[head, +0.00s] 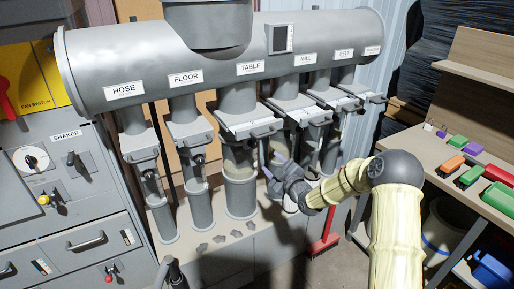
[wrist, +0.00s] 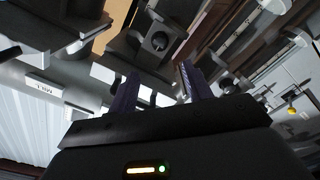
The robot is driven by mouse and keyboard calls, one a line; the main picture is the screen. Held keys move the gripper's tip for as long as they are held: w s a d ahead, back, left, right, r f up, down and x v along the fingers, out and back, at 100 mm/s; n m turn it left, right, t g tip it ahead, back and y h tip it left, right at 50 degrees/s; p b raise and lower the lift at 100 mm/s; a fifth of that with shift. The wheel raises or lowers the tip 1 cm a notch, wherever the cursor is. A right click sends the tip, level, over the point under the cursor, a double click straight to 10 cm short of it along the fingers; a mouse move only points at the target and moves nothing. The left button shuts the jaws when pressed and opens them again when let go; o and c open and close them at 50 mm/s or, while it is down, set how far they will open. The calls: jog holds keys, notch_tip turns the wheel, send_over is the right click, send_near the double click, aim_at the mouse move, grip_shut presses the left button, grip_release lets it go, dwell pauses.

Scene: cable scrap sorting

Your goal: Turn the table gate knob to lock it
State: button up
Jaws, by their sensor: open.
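The table gate (head: 243,132) sits on the pipe under the TABLE label (head: 250,68), with a handle at its front. Its small dark knob (head: 252,144) shows just below the handle in the head view. My gripper (head: 271,170) is below and right of that knob, between the table and mill pipes, with its purple fingers pointing up and left. In the wrist view my gripper (wrist: 158,85) is open and empty. A round dark knob (wrist: 158,42) on a grey block, apparently the table one, lies beyond and between the fingertips. I see no contact. The knob's turn angle is unclear.
The floor gate (head: 190,135) stands to the left and the mill gate (head: 292,112) to the right, both close by. The shaker cabinet (head: 70,190) is at left. A bench (head: 470,200) with coloured blocks is at right. A red brush (head: 325,240) stands below my arm.

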aim_at(255, 146)
jog(key=p+x, duration=0.1)
jog(key=x, duration=1.1)
jog(key=c, duration=1)
